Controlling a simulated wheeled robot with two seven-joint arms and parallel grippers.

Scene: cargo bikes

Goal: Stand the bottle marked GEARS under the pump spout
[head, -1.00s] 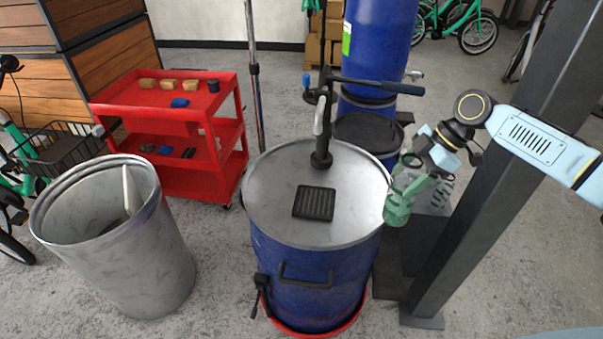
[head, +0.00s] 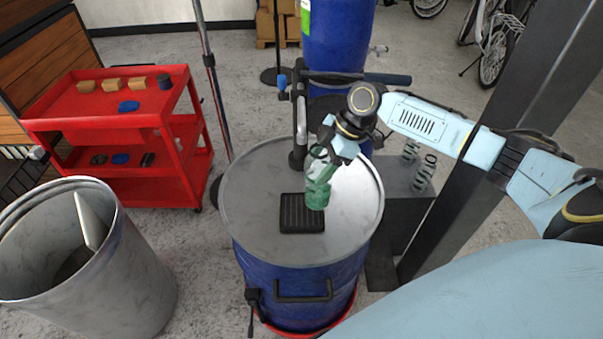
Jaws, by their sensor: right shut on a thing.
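My right gripper (head: 325,171) is shut on a clear bottle with green in its lower part (head: 317,197). It holds the bottle roughly upright above the drum lid, just right of the black grate (head: 290,220); I cannot tell whether the bottle's base touches anything. No GEARS marking is readable on it. The black hand pump (head: 298,158) stands on the lid behind the grate, with its pale spout (head: 301,119) pointing down and its handle reaching right. The bottle is to the right of the spout and nearer to me. My left gripper is out of view.
The pump stands on a blue drum (head: 290,265) with a grey lid. A dark post (head: 480,130) rises at right. A grey bin (head: 110,265) and red cart (head: 110,140) stand left. Another blue drum (head: 338,40) is behind. The lid's left side is clear.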

